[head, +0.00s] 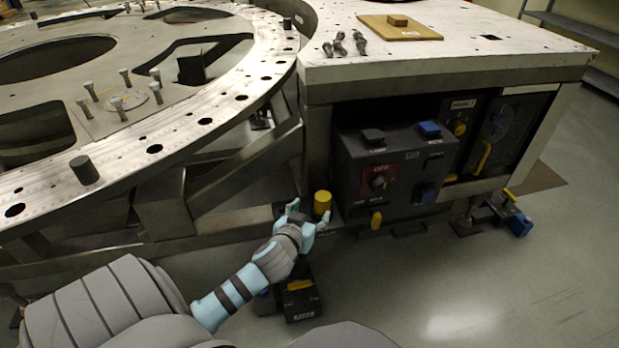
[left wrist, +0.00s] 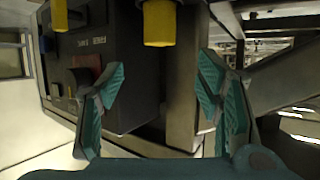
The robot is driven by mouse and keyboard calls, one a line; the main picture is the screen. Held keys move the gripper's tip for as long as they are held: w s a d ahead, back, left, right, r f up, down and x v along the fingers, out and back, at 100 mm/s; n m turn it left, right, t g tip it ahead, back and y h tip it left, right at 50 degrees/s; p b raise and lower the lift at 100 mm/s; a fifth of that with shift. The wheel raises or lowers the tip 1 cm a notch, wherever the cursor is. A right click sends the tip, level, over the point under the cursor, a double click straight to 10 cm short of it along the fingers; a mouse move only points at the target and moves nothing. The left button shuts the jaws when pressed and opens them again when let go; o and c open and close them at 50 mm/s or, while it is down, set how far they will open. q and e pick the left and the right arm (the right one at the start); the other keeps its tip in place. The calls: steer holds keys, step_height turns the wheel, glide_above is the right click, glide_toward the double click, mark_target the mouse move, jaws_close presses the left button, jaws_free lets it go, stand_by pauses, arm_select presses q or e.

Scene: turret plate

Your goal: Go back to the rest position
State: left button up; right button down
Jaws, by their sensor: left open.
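My left gripper (head: 300,212) is open and empty in the head view, low in front of the turret plate's frame. A yellow cylindrical knob (head: 322,202) is just beyond its fingers. In the left wrist view my left gripper (left wrist: 160,105) shows its two teal fingers spread wide, with nothing between them. The yellow knob (left wrist: 159,24) hangs into that view at the top, beyond the fingertips. I cannot tell from these frames how close the fingers are to it. My right gripper is not in view.
A dark control box (head: 395,165) with a red switch panel sits under the worktable (head: 450,65), right of my gripper. The turret plate (head: 130,150) fills the left. A small black device (head: 299,295) lies on the floor below my gripper. Open floor (head: 480,290) is at the right.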

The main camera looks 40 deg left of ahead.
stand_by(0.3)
arm_select(q)
steer(key=s+d+f+m+g+h+p, duration=0.2)
steer(key=s+f+g+p, duration=0.3)
steer(key=s+f+p, duration=0.65)
steer(key=s+d+f+m+g+p, duration=0.1)
steer(key=s+d+f+g+p, duration=0.1)
steer(key=s, duration=0.7)
steer(key=s+d+f+m+g+h+p, duration=0.1)
steer(key=s+d+f+g+p, duration=0.1)
steer(key=s, duration=0.8)
steer(key=s+d+f+g+h+p, duration=0.1)
steer(key=s+d+f+p, duration=0.3)
steer(key=s, duration=0.5)
steer(key=shift+s+d+m+g, duration=0.2)
steer(key=shift+d+m+g, duration=0.25)
steer(key=shift+g, duration=0.25)
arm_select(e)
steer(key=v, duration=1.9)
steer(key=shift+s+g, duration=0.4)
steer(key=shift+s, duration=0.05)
